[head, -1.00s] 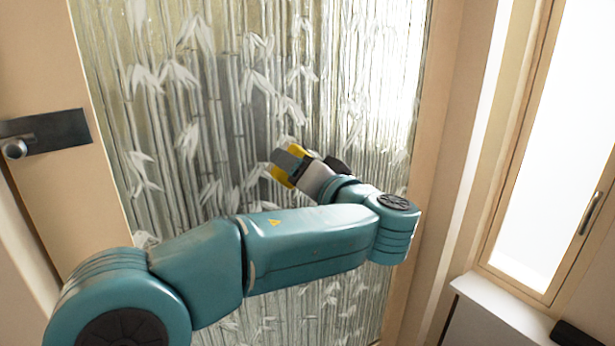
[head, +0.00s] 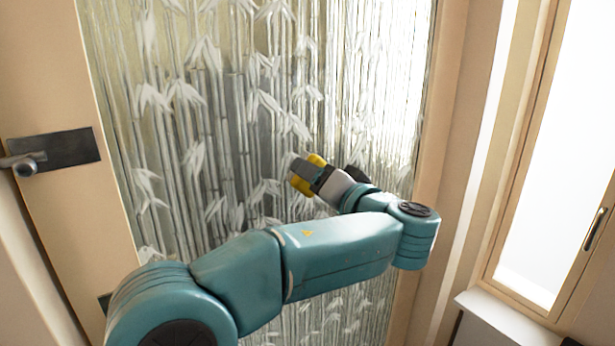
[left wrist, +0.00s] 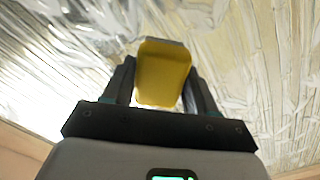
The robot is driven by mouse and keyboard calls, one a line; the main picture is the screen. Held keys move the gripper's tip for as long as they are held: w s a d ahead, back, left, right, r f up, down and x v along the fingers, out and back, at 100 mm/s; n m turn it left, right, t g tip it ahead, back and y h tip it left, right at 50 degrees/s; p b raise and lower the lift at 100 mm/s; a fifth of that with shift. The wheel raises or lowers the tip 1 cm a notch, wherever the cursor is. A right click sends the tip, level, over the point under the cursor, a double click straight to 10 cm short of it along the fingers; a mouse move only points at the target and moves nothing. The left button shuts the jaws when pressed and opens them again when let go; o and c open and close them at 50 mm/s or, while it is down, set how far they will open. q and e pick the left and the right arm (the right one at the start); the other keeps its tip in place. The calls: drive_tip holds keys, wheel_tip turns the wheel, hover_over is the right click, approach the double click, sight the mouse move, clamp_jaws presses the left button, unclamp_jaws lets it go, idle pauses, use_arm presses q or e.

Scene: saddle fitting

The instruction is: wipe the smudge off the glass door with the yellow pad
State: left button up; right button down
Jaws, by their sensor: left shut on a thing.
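The glass door (head: 225,130) fills the middle of the head view, patterned with pale bamboo stalks and leaves. My left gripper (head: 309,175) is in front of the glass, right of its middle. It is shut on the yellow pad (head: 317,160), whose yellow parts show on both sides of a grey finger. In the left wrist view the pad (left wrist: 163,75) sits between the two fingers with the glass (left wrist: 60,60) behind it. I cannot tell whether the pad touches the glass. I cannot make out the smudge among the bamboo pattern. My right gripper is not in view.
The door's wooden frame (head: 45,205) carries a dark plate with a metal handle (head: 26,167) at the left. At the right are a bright window (head: 545,150) with a wooden frame and a white ledge (head: 505,318) below it.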

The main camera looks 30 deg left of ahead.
use_arm(q)
drive_tip(key=shift+w+d+p, duration=0.3)
drive_tip(key=shift+w+p, duration=0.1)
drive_tip(key=shift+w, duration=0.4)
drive_tip(key=shift+w+d+p, duration=0.3)
drive_tip(key=shift+w+p, duration=0.05)
drive_tip(key=shift+w, duration=0.4)
drive_tip(key=shift+w+d+p, duration=0.4)
drive_tip(key=shift+w+p, duration=0.25)
drive_tip(key=shift+w, duration=0.2)
drive_tip(key=shift+w+d+p, duration=0.35)
drive_tip(key=shift+w+p, duration=0.3)
drive_tip(key=shift+w, duration=0.2)
drive_tip(key=shift+a+f+b, duration=0.1)
drive_tip(key=shift+b, duration=0.45)
drive_tip(key=s+b, duration=0.1)
drive_tip(key=s+a+b, duration=0.1)
drive_tip(key=b, duration=0.1)
drive_tip(key=shift+s+f, duration=0.1)
drive_tip(key=shift+s, duration=0.25)
drive_tip(key=shift+s+a+b, duration=0.15)
drive_tip(key=shift+s+b, duration=0.2)
drive_tip(key=shift+b, duration=0.25)
